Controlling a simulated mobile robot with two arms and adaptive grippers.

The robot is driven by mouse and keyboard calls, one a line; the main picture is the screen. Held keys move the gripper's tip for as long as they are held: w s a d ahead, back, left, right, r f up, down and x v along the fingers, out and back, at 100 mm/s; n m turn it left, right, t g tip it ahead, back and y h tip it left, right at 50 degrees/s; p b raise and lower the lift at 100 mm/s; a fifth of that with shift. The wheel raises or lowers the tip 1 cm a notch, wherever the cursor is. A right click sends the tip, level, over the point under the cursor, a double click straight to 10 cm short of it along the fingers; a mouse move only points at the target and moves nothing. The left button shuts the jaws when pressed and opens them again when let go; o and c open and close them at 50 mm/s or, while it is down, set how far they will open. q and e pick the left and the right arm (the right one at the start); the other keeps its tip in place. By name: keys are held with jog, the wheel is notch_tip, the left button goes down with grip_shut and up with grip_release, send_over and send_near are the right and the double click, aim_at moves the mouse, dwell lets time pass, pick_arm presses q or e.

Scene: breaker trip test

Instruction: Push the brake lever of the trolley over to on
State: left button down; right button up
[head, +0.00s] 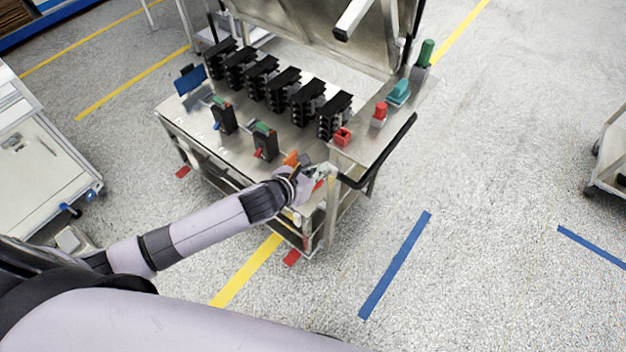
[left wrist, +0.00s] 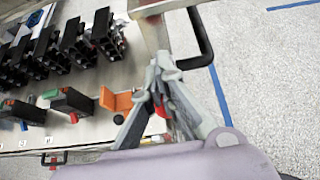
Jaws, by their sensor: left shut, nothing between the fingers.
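The trolley (head: 215,150) is a metal cart with a black push handle (head: 387,153) at its right end. My left gripper (head: 322,172) is at the trolley's near right corner, below the handle. In the left wrist view the gripper (left wrist: 160,68) has its fingers together with nothing held. A small red part (head: 318,185), possibly the brake lever, shows right beside the fingers; red also shows between and behind them in the left wrist view (left wrist: 160,108). The fingers hide much of it, so I cannot tell its position or whether they touch it. My right gripper is out of view.
A row of black breakers (head: 283,88) stands on the trolley top. Breakers with green and red parts (head: 265,142) and an orange part (head: 291,158) are nearer. A red button block (head: 379,114) sits at right. A white cabinet (head: 40,165) stands left.

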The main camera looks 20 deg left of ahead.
pick_arm(q)
jog(key=shift+f, duration=0.15)
jog(key=shift+s+a+f+b, duration=0.15)
jog(key=shift+f+b, duration=0.45)
jog(key=shift+f, duration=0.3)
jog(key=shift+s+d+f+b, duration=0.1)
jog(key=shift+s+f+b, duration=0.05)
jog(key=shift+f+b, duration=0.6)
jog(key=shift+p, duration=0.3)
jog(key=shift+w+r+p, duration=0.25)
jog(key=shift+r+p, duration=0.35)
jog(key=shift+p, duration=0.15)
jog(key=p+v, duration=0.4)
jog(key=v, duration=0.3)
jog(key=shift+p, duration=0.35)
jog(key=shift+f, duration=0.1)
